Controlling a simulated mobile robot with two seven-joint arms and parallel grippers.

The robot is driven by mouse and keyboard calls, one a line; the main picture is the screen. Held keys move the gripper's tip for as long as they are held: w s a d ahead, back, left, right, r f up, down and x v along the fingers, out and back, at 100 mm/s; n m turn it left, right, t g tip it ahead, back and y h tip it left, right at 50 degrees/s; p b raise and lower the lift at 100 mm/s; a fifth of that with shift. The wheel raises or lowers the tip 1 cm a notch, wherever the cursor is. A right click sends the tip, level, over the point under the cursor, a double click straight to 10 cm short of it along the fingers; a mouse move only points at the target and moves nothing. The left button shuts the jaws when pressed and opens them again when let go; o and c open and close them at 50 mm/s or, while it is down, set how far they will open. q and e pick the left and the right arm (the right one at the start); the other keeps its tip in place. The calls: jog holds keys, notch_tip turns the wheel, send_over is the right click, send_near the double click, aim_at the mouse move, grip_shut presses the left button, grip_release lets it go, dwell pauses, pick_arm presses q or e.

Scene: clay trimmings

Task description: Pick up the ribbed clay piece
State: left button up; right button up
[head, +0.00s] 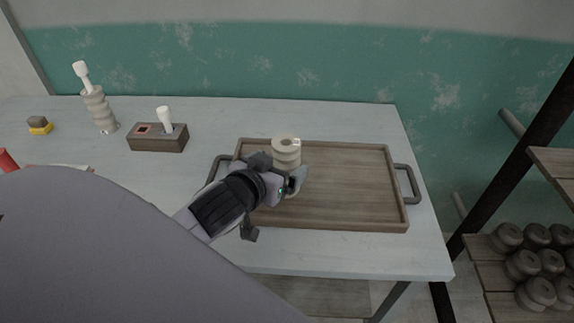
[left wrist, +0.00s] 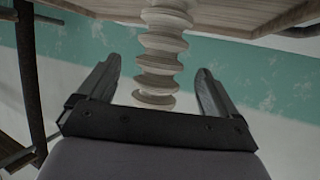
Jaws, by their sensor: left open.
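The ribbed clay piece (head: 286,146) is pale beige, with stacked round ribs and a hole in its top. It stands upright on the wooden tray (head: 350,225), near the tray's left side. My left gripper (head: 281,174) is in front of it, hiding its lower part in the head view. In the left wrist view the ribbed clay piece (left wrist: 160,62) appears upside down, between the two open fingers of the left gripper (left wrist: 159,70). A gap shows on each side of it there. My right gripper is in neither view.
Another ribbed piece (head: 98,108) with a white-topped tool stands at the back left, beside a wooden block (head: 158,138) and a yellow item (head: 40,128). The tray's right part is bare. Shelves with dark ribbed pieces (head: 523,264) stand right of the table (head: 340,118).

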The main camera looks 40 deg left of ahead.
pick_arm(q)
jog(key=shift+x, duration=2.15)
jog(key=shift+f, duration=0.2)
jog(key=shift+s, duration=0.1)
jog(key=c, duration=1.3)
jog(key=shift+r, duration=0.1)
jog(key=shift+c, duration=1.1)
jog(key=shift+r, duration=0.1)
